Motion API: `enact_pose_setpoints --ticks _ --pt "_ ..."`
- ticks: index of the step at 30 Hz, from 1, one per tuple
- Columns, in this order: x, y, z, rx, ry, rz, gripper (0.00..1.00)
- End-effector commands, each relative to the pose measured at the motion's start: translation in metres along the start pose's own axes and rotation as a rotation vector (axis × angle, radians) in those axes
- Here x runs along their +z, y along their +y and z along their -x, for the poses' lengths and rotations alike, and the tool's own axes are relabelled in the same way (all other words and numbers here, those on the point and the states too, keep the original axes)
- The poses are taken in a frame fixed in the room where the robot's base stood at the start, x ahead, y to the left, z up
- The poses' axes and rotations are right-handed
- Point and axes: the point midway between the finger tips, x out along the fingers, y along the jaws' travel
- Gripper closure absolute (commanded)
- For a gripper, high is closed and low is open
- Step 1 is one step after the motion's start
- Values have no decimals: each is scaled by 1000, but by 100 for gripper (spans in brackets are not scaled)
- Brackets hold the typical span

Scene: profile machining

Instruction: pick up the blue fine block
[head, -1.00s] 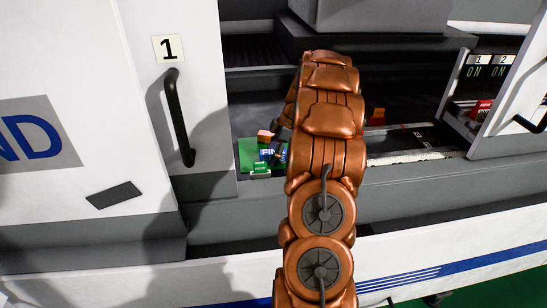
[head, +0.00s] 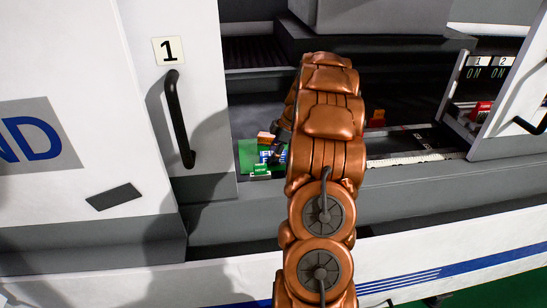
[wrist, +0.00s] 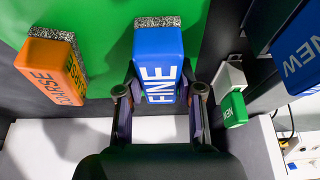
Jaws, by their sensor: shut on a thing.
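The blue fine block (wrist: 158,68), with white FINE lettering and a speckled grey strip along its far end, is between the two fingers of my gripper (wrist: 160,94) in the wrist view. The fingers are shut on its sides near the lettering. In the head view the blue block (head: 265,157) is small and partly covered by my gripper (head: 277,148). I cannot tell whether it touches the green surface (wrist: 108,30) behind it.
An orange coarse block (wrist: 52,68) is to the left. A green and white block (wrist: 234,108) marked NEW and a larger blue NEW piece (wrist: 298,50) are to the right. The machine's door 1 (head: 165,110) stands left of the opening.

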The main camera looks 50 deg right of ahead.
Motion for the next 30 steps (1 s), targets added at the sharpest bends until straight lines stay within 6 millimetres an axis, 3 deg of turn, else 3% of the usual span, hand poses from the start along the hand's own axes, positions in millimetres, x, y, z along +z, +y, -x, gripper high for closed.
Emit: enact_pose_setpoints --ticks 15,30 --pt "-4 1 9 3 0 1 100" --pt "-33 1 78 4 -1 2 100"
